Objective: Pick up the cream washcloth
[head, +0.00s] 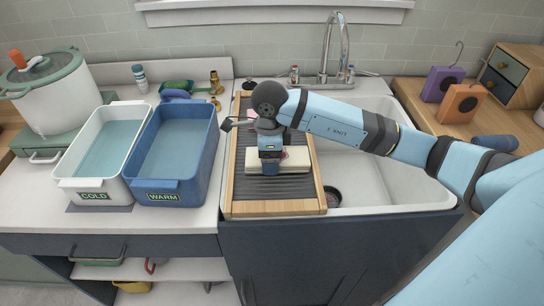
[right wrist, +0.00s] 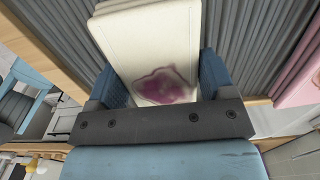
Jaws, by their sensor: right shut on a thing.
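The cream washcloth (head: 298,158) is a folded, layered block on the ribbed washboard (head: 245,209) beside the sink. In the right wrist view the washcloth (right wrist: 150,35) shows a purple stain near my gripper. My right gripper (head: 271,168) points down over the washcloth, and it also shows in the right wrist view (right wrist: 163,75). It is shut on the washcloth, one blue finger on each side. I cannot tell whether the cloth is lifted off the board. My left gripper is not in view.
A white COLD basin (head: 67,182) and a blue WARM basin (head: 208,165) hold water on the left counter. The sink (head: 375,190) is right of the washboard, with a faucet (head: 343,45) behind. A pink cloth (right wrist: 300,75) lies at the right wrist view's right edge.

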